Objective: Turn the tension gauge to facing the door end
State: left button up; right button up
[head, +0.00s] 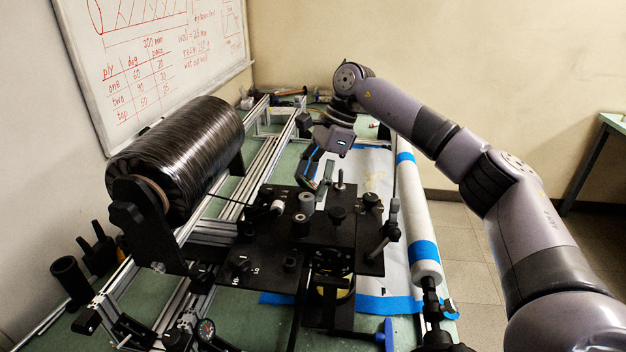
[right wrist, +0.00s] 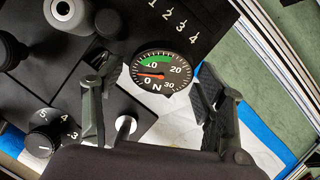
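The tension gauge (right wrist: 160,72) is a round black dial marked 0 to 30 N, with a green band and a red needle near 0. It shows face-on in the right wrist view. My right gripper (right wrist: 153,78) is open, with one finger on each side of the dial. I cannot tell whether the fingers touch it. In the head view my right gripper (head: 320,174) reaches down over the back of the black plate (head: 262,240), and the dial is not clear there. My left gripper is not in view.
A large black tow spool (head: 180,155) stands at left. Pegs and knobs crowd the plate, including a numbered knob (right wrist: 45,138). A white roll with blue bands (head: 418,215) lies along the right side. Another small round dial (head: 206,328) is at the front left.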

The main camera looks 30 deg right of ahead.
jog(key=c, duration=0.9)
jog(key=shift+s+a+m+t+h+b, duration=0.15)
jog(key=shift+m+t, duration=0.25)
jog(key=shift+m, duration=0.7)
jog(key=shift+s+d+m+t+h+b, duration=0.15)
jog(key=shift+m+t, duration=0.25)
jog(key=shift+m, duration=0.7)
jog(key=shift+w+a, duration=0.1)
jog(key=o, duration=1.2)
jog(key=shift+c, duration=0.2)
